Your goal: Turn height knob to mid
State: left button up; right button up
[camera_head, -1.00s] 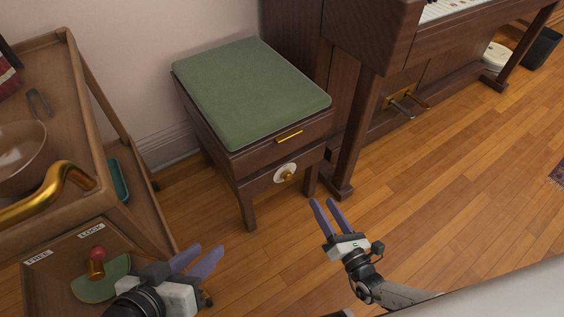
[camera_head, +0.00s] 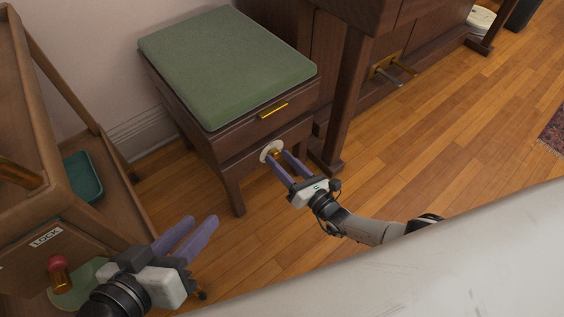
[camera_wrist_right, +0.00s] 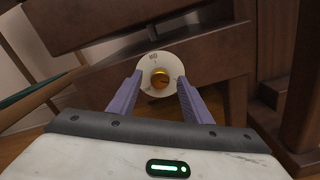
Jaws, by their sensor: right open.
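The height knob is a brass knob (camera_wrist_right: 160,78) on a round white dial plate (camera_head: 268,152) on the front of the piano bench (camera_head: 222,175), below its green cushion (camera_head: 228,62). In the right wrist view the knob shows between the fingertips, with a small marking on the plate above it. My right gripper (camera_head: 282,164) is open, its purple fingers pointing at the knob from the front, one on each side. I cannot tell if they touch it. My left gripper (camera_head: 196,233) is open and empty at lower left, away from the bench.
A wooden cart (camera_head: 98,150) with a teal tray (camera_head: 82,176), a LOCK label and a red-topped lever (camera_head: 58,272) stands at left. The dark piano (camera_head: 345,90) with brass pedals (camera_head: 388,68) is right of the bench.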

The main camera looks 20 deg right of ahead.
jog(key=shift+w, duration=0.1)
jog(key=c, duration=1.1)
jog(key=shift+o, duration=0.2)
